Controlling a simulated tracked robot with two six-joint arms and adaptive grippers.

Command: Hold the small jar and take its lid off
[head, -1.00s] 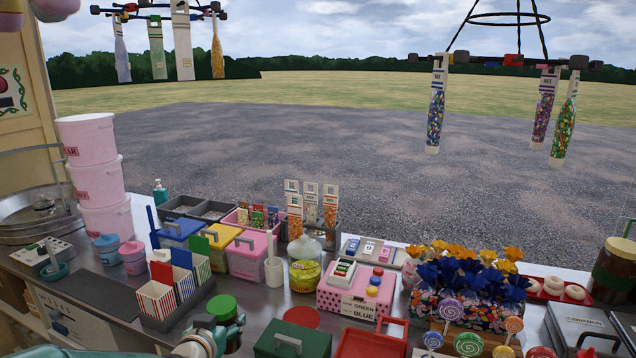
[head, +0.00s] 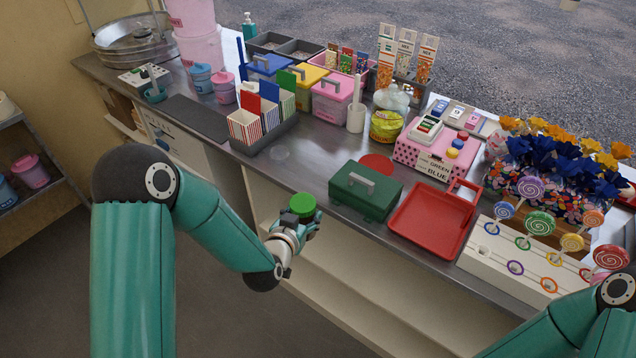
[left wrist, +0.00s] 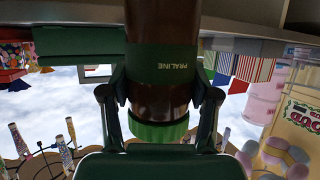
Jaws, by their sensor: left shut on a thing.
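The small jar is brown with a dark green label reading PRALINE, and it stands out best in the left wrist view (left wrist: 160,75), which is upside down. Its green lid (head: 302,204) is on it and faces up in the head view. The lid also shows in the left wrist view (left wrist: 160,132). My left gripper (head: 303,228) is shut on the jar's body, one finger on each side, below the lid. It holds the jar in front of the counter's near edge. The jar's body is mostly hidden in the head view. My right gripper is out of view; only part of that arm shows at lower right.
On the counter behind the jar are a red disc (head: 376,163), a faint clear disc (head: 280,153), a dark green box (head: 365,190) and a red tray (head: 425,222). A white lollipop stand (head: 487,257) is at right. Open air surrounds the jar in front of the counter.

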